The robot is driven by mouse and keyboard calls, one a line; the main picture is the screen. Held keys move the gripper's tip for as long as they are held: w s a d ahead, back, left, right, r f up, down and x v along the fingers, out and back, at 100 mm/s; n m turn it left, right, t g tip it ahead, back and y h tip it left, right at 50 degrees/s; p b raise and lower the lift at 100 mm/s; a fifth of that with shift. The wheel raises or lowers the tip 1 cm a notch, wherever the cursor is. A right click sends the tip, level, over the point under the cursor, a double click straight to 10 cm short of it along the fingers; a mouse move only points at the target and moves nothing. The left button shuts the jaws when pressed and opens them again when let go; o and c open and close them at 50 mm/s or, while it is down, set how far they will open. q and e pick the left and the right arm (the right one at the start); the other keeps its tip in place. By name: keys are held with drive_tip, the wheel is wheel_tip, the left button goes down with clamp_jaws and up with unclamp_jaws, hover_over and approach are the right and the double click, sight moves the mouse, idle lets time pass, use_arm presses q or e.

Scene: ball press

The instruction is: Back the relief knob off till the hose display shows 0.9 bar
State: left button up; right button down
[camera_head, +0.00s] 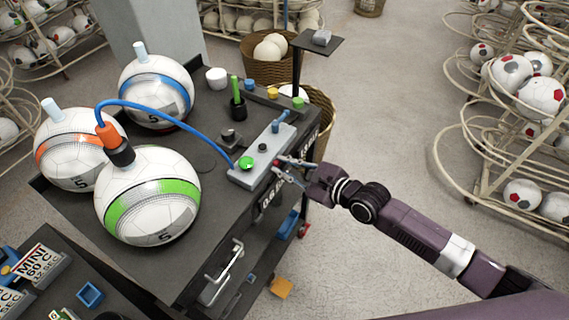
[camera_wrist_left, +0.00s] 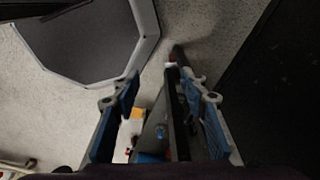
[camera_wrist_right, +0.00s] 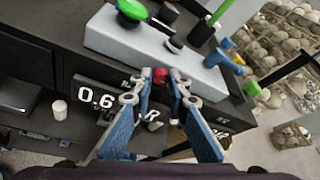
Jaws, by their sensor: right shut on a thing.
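A small red knob (camera_wrist_right: 160,75) sits on the front side of the pale grey block (camera_head: 247,178). My right gripper (camera_head: 283,170) is shut on the red knob; its fingertips also show in the right wrist view (camera_wrist_right: 160,98). The dark display (camera_wrist_right: 88,93) on the cart's front shows white "0.6", with the rest partly hidden by my fingers. A blue hose (camera_head: 152,106) runs from the block to an orange and black coupling (camera_head: 110,135) on the green-banded ball (camera_head: 150,215). My left gripper (camera_wrist_left: 162,98) is open and empty, away from the block.
A green knob (camera_head: 246,162) and a blue valve (camera_head: 276,126) are on the block. Blue-banded (camera_head: 157,90) and orange-banded (camera_head: 70,160) balls stand on the dark cart (camera_head: 180,272). A white cup (camera_head: 216,78) stands behind. Wire ball racks (camera_head: 480,150) are at right, with open floor between.

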drive_tip(key=c, duration=1.8)
unclamp_jaws()
drive_tip(key=shift+c, duration=0.2)
drive_tip(key=v, duration=1.2)
